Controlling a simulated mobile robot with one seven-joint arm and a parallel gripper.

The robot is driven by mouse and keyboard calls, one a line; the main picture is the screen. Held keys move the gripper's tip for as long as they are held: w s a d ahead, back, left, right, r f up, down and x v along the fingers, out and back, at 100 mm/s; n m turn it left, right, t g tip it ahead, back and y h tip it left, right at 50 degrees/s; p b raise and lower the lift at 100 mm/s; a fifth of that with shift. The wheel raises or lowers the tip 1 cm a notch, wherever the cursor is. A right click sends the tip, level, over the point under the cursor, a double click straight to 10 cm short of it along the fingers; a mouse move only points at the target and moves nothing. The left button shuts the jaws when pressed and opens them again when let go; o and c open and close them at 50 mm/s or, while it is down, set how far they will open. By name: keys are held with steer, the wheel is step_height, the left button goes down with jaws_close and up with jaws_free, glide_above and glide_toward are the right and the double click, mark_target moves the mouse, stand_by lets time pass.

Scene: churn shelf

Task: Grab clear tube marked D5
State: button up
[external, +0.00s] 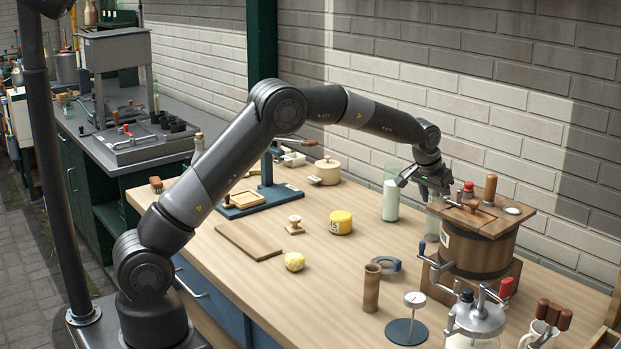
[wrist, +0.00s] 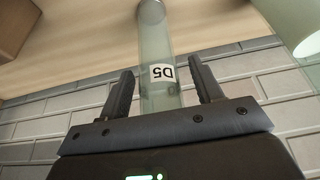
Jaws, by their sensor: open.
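The clear tube marked D5 (wrist: 158,50) runs between the two fingers of my gripper (wrist: 161,72) in the wrist view. Its white label reads D5 and appears upside down. The fingers are open, with a gap on each side of the tube. In the external view my gripper (external: 424,181) is at the back of the bench, just left of the wooden churn, and a pale clear tube (external: 432,224) shows partly below it.
The wooden churn (external: 478,250) with its crank stands close to the right of my gripper. A glass cylinder of pale liquid (external: 390,200) stands close to the left. The brick wall (external: 480,70) is behind.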

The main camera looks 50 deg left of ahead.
steer(key=shift+c, duration=0.3)
steer(key=c, duration=1)
steer(key=shift+r, duration=0.15)
